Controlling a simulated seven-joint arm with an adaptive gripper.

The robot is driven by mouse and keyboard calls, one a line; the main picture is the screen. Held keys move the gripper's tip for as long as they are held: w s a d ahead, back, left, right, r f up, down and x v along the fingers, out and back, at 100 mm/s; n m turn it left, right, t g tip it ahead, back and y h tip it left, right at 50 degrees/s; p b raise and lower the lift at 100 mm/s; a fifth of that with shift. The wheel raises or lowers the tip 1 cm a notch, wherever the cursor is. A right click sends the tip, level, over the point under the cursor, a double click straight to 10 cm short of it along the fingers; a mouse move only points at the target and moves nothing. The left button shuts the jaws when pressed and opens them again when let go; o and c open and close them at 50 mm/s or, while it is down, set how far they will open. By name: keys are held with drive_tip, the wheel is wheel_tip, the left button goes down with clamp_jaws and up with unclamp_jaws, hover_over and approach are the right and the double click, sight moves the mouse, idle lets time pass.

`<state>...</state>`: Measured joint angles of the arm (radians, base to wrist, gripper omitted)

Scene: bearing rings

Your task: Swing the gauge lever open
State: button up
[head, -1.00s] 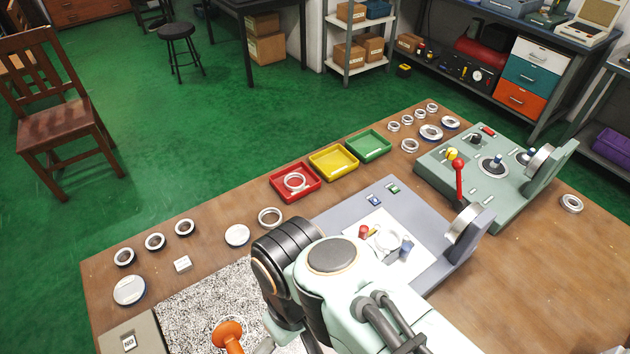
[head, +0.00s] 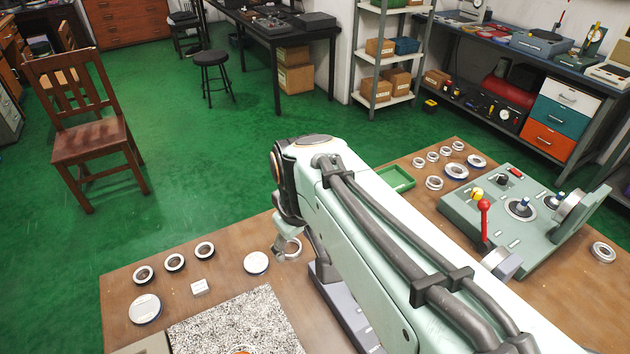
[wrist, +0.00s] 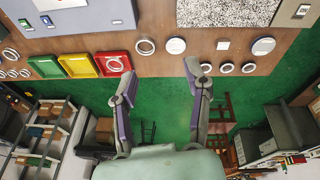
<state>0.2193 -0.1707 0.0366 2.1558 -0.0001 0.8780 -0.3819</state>
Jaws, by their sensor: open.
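A lever with a red ball knob (head: 484,206) stands upright at the near left edge of the pale green fixture (head: 465,210). A yellow knob (head: 477,193) is just behind it. The grey gauge plate (head: 340,318) is mostly hidden behind my arm; its edge also shows at the top left of the wrist view (wrist: 105,28). I cannot tell whether the red lever belongs to it. My gripper (wrist: 165,78) is open and empty, its fingers wide apart in the wrist view. It is away from the red lever, toward the table's far edge. In the head view my arm mostly hides it.
A green tray (head: 397,178) shows past my arm. A red tray (wrist: 128,66) holding a ring and a yellow tray (wrist: 85,73) show in the wrist view. Several rings and a white disc (head: 256,262) lie along the far edge. A speckled plate (head: 235,325) is nearer.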

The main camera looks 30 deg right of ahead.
drive_tip(key=w+d+f+m+g, duration=0.15)
drive_tip(key=w+d+f, duration=0.3)
drive_tip(key=d, duration=0.65)
drive_tip(key=s+d+f+m, duration=0.1)
drive_tip(key=d+f, duration=0.2)
drive_tip(key=s+d+f+m+g, duration=0.1)
drive_tip(key=s+d+f+m, duration=0.1)
drive_tip(key=d+f, duration=0.1)
drive_tip(key=s+d+f+m, duration=0.1)
drive_tip(key=s+d+f, duration=0.1)
drive_tip(key=d+f, duration=0.1)
drive_tip(key=shift+s+f+g+y, duration=0.1)
drive_tip(key=shift+f+g+y, duration=0.25)
drive_tip(key=shift+f, duration=0.3)
drive_tip(key=shift+s+d+f, duration=0.1)
drive_tip(key=shift+s+f, duration=0.05)
drive_tip(key=shift+f, duration=0.15)
wheel_tip(320, 180, down, 6)
drive_tip(key=shift+r, duration=0.1)
clamp_jaws()
